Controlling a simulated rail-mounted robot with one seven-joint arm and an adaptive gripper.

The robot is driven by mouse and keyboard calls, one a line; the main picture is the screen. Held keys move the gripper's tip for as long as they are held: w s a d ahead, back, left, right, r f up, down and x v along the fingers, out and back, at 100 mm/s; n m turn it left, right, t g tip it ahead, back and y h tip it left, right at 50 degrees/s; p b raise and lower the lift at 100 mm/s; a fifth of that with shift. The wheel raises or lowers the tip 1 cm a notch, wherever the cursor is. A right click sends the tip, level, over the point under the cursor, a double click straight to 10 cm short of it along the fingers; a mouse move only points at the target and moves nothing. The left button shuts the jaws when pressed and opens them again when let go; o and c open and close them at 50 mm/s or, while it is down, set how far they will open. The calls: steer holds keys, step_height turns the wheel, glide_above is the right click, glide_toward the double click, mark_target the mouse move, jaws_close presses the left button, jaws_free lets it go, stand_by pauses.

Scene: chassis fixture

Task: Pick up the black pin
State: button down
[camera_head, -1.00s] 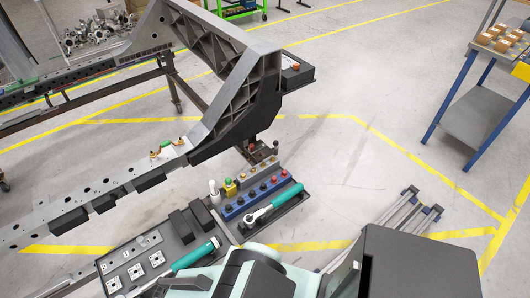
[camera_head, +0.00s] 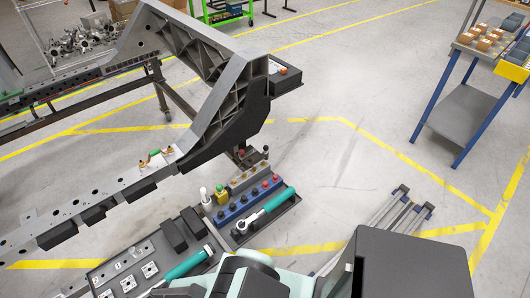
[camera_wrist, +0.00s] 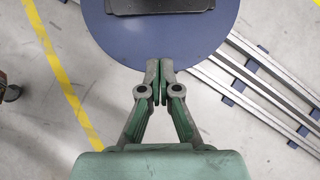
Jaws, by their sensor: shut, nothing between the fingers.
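Several small pins with dark, red and yellowish tops stand in a blue block (camera_head: 250,203) on a dark tray at the lower middle of the head view. The dark-topped pins (camera_head: 232,207) are toward the block's left end; they are too small to tell clearly apart. My gripper (camera_wrist: 159,66) shows in the wrist view with its two green-grey fingers together and nothing between them. No pin shows in the wrist view, so the gripper is apart from the pins. In the head view my arm fills the bottom and the fingertips are not seen.
A green-handled wrench (camera_head: 266,214) lies beside the blue block, and another green-handled tool (camera_head: 187,264) lies to the lower left. The large chassis frame (camera_head: 215,70) stands behind. Metal rails (camera_head: 400,213) lie right of the tray. A blue-legged table (camera_head: 463,105) stands at right.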

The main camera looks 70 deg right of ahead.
steer(key=c, duration=0.8)
jaws_free()
steer(key=shift+o, duration=0.2)
steer(key=shift+r, duration=0.15)
